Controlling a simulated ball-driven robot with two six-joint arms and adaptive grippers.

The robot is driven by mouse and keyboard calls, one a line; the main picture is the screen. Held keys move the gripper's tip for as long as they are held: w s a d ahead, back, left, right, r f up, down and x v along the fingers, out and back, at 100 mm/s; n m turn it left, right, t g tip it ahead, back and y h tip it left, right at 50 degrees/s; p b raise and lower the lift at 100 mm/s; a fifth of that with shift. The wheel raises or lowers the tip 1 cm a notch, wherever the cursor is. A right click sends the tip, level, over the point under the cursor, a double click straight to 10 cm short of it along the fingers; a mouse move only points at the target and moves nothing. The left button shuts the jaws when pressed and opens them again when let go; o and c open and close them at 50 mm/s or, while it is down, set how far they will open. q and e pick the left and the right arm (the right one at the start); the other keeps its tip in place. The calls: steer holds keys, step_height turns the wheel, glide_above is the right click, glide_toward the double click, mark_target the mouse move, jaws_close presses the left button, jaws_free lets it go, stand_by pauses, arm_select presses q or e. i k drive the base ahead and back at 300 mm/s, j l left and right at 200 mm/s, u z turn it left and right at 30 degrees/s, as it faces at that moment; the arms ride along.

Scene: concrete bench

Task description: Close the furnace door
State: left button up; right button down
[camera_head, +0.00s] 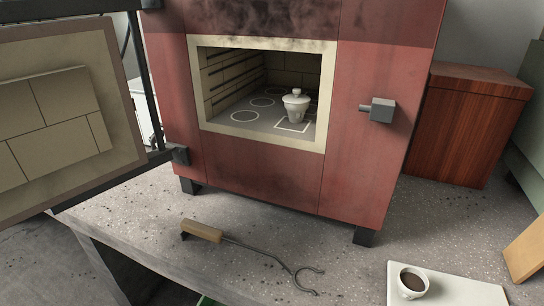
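The red furnace (270,178) stands on a speckled concrete bench. Its door (130,120) is swung wide open to the left, with the brick-lined inner side facing me. The hinge (178,154) is at the left edge of the furnace front. A grey latch block (381,110) sits on the right of the front. Inside the chamber, a small white lidded crucible (296,106) stands upright on the floor, by a square outline. Neither of my grippers is in view.
Tongs with a wooden handle (203,231) lie on the bench in front of the furnace. A white board (445,290) at front right bears a small cup of dark material (412,282). A wooden box (468,122) stands right of the furnace.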

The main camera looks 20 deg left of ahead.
mark_target(70, 134)
steer(key=u, duration=1.75)
